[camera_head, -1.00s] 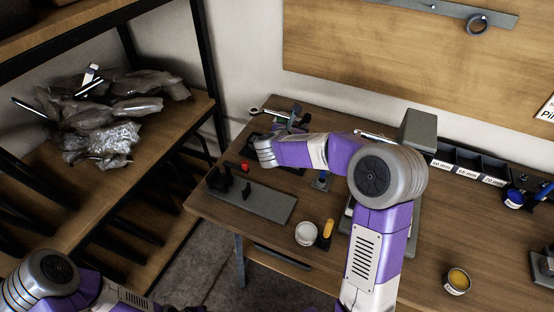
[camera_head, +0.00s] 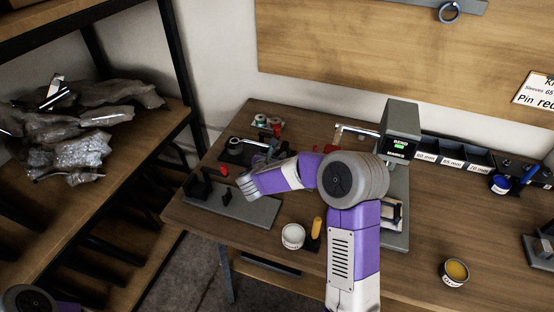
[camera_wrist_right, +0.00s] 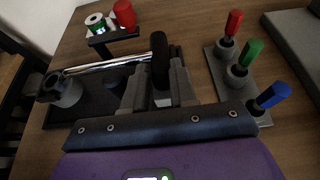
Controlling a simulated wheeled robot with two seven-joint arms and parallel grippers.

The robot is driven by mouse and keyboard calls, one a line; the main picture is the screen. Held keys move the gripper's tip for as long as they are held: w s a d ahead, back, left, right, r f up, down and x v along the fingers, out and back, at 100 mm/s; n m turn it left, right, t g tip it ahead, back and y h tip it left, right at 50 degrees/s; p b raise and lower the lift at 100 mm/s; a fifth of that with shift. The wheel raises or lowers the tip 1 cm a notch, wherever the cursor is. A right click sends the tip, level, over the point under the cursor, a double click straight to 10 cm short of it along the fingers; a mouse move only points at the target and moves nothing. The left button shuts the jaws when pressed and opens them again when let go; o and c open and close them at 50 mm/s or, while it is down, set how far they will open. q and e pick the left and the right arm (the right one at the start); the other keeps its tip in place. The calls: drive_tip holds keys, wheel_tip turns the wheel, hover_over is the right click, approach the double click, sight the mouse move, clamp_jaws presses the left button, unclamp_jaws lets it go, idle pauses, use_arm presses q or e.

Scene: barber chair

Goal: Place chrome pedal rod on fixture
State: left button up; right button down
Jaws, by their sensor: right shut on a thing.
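The chrome pedal rod (camera_wrist_right: 105,65) lies across the right wrist view, with a grey ring end (camera_wrist_right: 62,90) at the left and a black grip (camera_wrist_right: 159,60) at the right. My right gripper (camera_wrist_right: 160,95) is shut on it at the black grip end. In the head view the ring end (camera_head: 235,146) shows over a dark plate (camera_wrist_right: 95,108) at the back left of the table. Whether the rod touches that plate cannot be told. A grey fixture plate (camera_head: 258,211) with black uprights stands nearer the front. My left gripper is out of view.
Red, green and blue-handled tools (camera_wrist_right: 244,55) stand in a grey holder beside my gripper. A small stand with a red cup (camera_wrist_right: 124,14) and a roll (camera_wrist_right: 95,22) is behind. A grey machine (camera_head: 402,130) with a lit display and a white jar (camera_head: 293,236) are near.

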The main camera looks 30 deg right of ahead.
drive_tip(key=shift+f, duration=0.1)
drive_tip(key=c, duration=1.2)
unclamp_jaws()
drive_tip(key=shift+s+a+r, duration=0.2)
drive_tip(key=shift+a+r, duration=0.05)
drive_tip(key=p+v, duration=0.2)
drive_tip(key=v, duration=0.9)
drive_tip(key=shift+s+a, duration=0.15)
drive_tip(key=shift+s, duration=0.05)
